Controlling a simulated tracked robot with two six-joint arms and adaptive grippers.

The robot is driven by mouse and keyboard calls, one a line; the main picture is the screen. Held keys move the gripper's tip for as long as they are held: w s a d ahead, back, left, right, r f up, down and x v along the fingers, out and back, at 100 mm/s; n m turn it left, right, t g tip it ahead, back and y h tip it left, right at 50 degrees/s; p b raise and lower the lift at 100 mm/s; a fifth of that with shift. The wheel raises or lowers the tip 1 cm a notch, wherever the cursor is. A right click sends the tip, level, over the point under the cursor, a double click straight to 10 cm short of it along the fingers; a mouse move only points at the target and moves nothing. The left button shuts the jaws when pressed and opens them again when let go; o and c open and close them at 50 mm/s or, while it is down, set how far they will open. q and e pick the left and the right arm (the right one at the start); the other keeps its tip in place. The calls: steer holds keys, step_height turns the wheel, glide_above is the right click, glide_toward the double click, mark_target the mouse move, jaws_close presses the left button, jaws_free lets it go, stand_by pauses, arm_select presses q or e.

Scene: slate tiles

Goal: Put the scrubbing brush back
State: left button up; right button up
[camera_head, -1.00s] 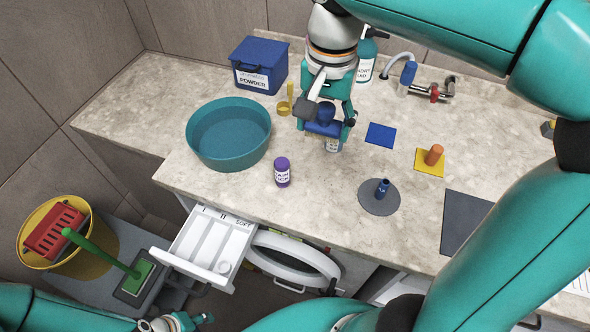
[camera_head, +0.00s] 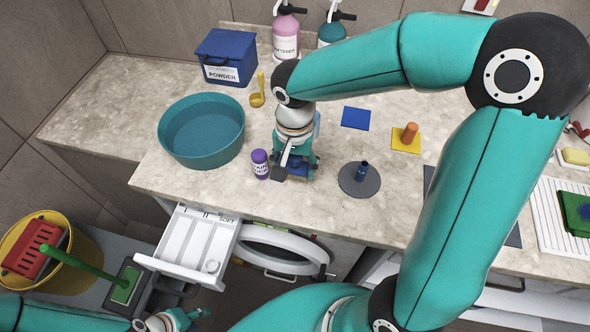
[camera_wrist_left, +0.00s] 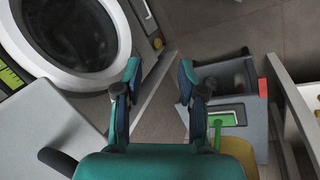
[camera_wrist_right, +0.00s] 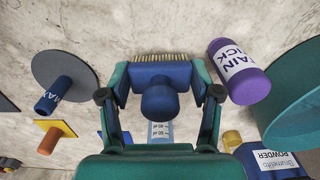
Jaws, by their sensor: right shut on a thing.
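The scrubbing brush (camera_wrist_right: 160,85) is blue, with a round knob and a row of pale bristles. My right gripper (camera_head: 297,172) is shut on it, over the worktop between the purple bottle (camera_head: 260,164) and a grey disc (camera_head: 347,184). In the right wrist view the fingers stand on both sides of the brush, with its bristles facing away from my palm. In the head view the gripper mostly hides it. A blue square (camera_head: 356,118) lies bare behind and right. My left gripper (camera_wrist_left: 160,80) is open and empty, low before the cabinets.
A teal basin (camera_head: 202,158), a blue powder box (camera_head: 226,58) and a yellow scoop (camera_head: 257,95) stand at left. A yellow square (camera_head: 401,146) carries an orange peg. A blue post rises from the grey disc. The detergent drawer (camera_head: 190,243) is open below the front edge.

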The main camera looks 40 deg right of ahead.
mark_target(294, 167)
steer(key=shift+f, duration=1.45)
steer(key=shift+f, duration=0.2)
steer(key=o, duration=0.9)
steer(key=shift+r, duration=0.1)
steer(key=shift+r, duration=0.1)
step_height(294, 167, up, 12)
steer(key=shift+r, duration=0.1)
steer(key=shift+s, duration=0.1)
